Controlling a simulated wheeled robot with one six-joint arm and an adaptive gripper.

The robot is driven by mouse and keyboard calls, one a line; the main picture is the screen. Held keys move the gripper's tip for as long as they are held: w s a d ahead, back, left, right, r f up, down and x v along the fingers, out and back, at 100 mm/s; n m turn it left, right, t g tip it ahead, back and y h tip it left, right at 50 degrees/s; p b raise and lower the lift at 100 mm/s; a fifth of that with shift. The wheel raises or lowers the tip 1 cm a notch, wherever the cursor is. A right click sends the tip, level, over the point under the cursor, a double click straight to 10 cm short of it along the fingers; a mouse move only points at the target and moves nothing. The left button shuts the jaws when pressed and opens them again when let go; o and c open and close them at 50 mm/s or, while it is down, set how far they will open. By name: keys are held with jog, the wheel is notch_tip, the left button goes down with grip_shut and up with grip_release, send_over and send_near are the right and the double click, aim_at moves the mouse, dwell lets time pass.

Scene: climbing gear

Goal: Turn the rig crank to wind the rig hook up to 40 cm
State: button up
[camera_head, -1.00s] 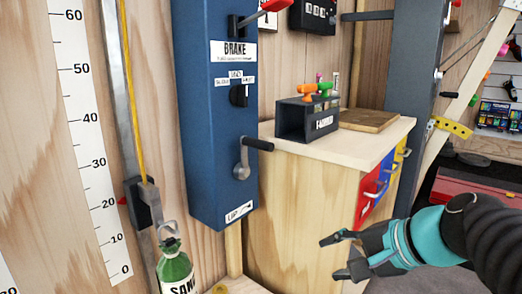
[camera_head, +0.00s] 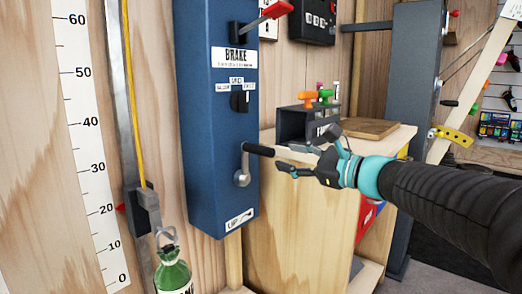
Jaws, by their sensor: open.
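The rig crank (camera_head: 242,172) is a grey arm with a black handle (camera_head: 259,150) on the lower front of the blue rig box (camera_head: 217,130). The handle points right, toward my gripper. My gripper (camera_head: 287,158) is open, its fingertips just right of the handle's end; I cannot tell whether they touch it. The rig hook (camera_head: 166,238) hangs at the lower left from a dark slider (camera_head: 147,208) on the rail. A green sand bottle (camera_head: 174,272) hangs below it. The slider's red pointer (camera_head: 120,208) is near 20 on the white scale (camera_head: 85,130).
Above the crank are a small black switch (camera_head: 240,101) and a red-tipped brake lever (camera_head: 277,10). A wooden cabinet (camera_head: 300,205) stands behind my gripper, with a dark box (camera_head: 300,124) and a wooden board (camera_head: 371,128) on top.

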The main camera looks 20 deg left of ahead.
aim_at(246, 146)
jog(key=x, duration=1)
jog(key=shift+c, duration=0.3)
grip_shut()
